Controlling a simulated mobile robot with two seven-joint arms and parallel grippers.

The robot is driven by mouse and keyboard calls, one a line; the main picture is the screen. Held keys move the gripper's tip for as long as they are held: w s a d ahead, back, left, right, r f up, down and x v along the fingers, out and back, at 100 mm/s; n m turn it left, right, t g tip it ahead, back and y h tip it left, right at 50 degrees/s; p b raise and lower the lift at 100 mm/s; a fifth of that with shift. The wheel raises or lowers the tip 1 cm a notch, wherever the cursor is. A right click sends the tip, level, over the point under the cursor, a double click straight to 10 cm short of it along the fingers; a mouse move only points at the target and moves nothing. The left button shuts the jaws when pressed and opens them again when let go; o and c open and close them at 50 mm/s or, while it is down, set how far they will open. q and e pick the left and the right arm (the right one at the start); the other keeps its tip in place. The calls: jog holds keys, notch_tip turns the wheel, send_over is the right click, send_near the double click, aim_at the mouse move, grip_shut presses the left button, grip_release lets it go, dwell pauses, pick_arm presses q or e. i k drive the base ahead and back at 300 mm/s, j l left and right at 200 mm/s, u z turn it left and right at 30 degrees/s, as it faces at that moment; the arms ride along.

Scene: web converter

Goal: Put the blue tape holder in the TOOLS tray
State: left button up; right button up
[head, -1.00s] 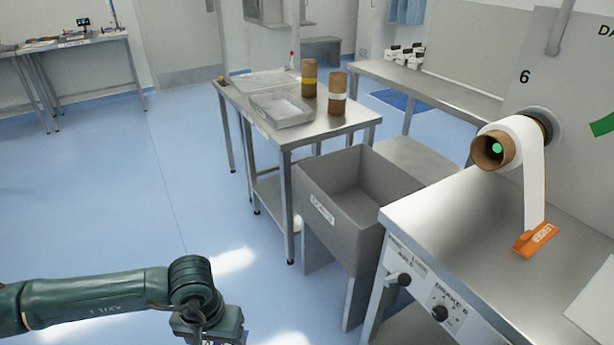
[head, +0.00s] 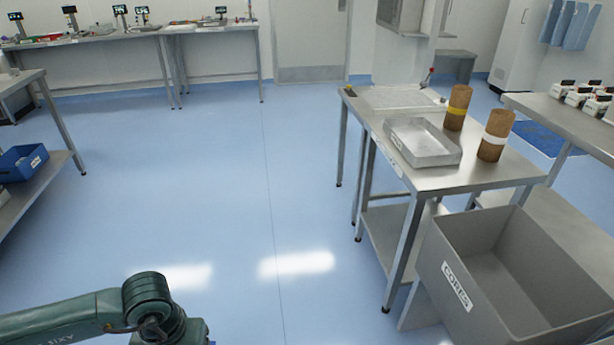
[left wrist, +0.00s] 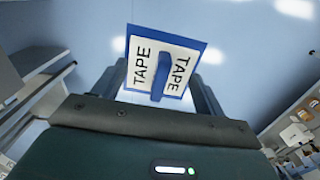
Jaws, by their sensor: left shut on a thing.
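The blue tape holder (left wrist: 163,62) shows in the left wrist view as a blue-edged white plate with two TAPE labels and a blue ridge in the middle. My left gripper (left wrist: 160,90) is shut on it, above the floor. In the head view only my left forearm and wrist show at the bottom left; the fingers are below the frame. A shallow metal tray (head: 424,155) sits on the steel table (head: 425,180) at the right, well away from the arm. A label is on its side, too small to read. My right gripper is not in view.
Two brown rolls (head: 458,108) stand beside the tray. A blue bin (head: 22,160) is on a shelf at the left. Open blue floor (head: 220,180) lies between, with benches along the back wall.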

aim_at(411, 136)
jog(key=i+j+z, duration=0.2)
jog(key=i, duration=0.15)
jog(key=i+z, duration=0.2)
jog(key=i, duration=0.2)
jog(key=i+j+z, duration=0.2)
jog(key=i, duration=0.15)
jog(key=i+j+z, duration=0.2)
jog(key=z, duration=0.25)
jog(key=i+j+z, duration=0.3)
jog(key=z, duration=0.15)
jog(key=i+j+z, duration=0.15)
jog(key=j+z, duration=0.3)
jog(key=i+j+z, duration=0.15)
jog(key=j+z, duration=0.3)
jog(key=l, duration=0.1)
